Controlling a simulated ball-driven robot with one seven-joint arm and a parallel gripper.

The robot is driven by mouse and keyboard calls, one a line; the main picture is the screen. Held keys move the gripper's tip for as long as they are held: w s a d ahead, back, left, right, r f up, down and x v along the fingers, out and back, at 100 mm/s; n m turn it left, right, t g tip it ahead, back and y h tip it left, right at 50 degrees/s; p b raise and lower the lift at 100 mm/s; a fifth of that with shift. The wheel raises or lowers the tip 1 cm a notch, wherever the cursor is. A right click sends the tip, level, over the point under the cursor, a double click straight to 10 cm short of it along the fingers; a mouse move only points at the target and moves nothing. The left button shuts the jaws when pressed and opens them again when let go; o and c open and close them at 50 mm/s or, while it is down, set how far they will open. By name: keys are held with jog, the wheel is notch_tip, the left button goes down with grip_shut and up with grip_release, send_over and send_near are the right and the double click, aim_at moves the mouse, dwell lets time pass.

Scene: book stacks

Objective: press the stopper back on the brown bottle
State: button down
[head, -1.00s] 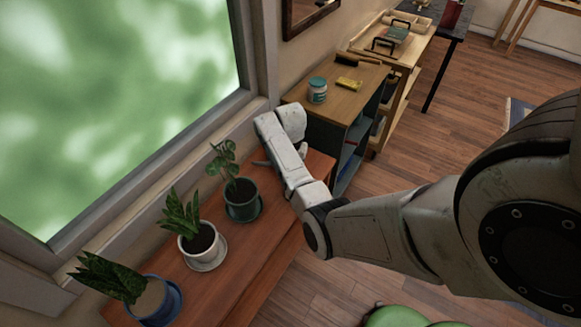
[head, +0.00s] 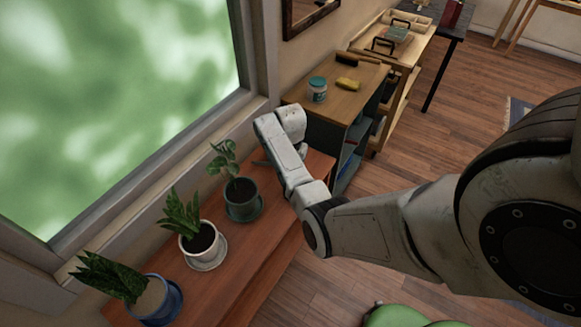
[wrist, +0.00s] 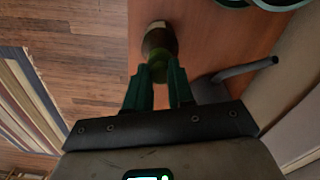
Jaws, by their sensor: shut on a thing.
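In the wrist view the brown bottle (wrist: 158,40) is on the reddish wooden bench, just beyond my fingertips, with a pale patch on its far side. In the head view my arm hides the bottle and the fingertips.
A grey spout-like rod (wrist: 245,69) lies close to the right finger. A cabinet with a jar (head: 318,89) and yellow item (head: 347,84) stands beyond.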

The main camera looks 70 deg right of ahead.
dwell(0.3)
jog(key=c, duration=0.9)
grip_release()
jog(key=shift+o, duration=0.4)
jog(key=o, duration=0.4)
jog(key=shift+r, duration=0.1)
jog(key=shift+r+p, duration=1.2)
jog(key=shift+p, duration=0.05)
jog(key=shift+r, duration=2.2)
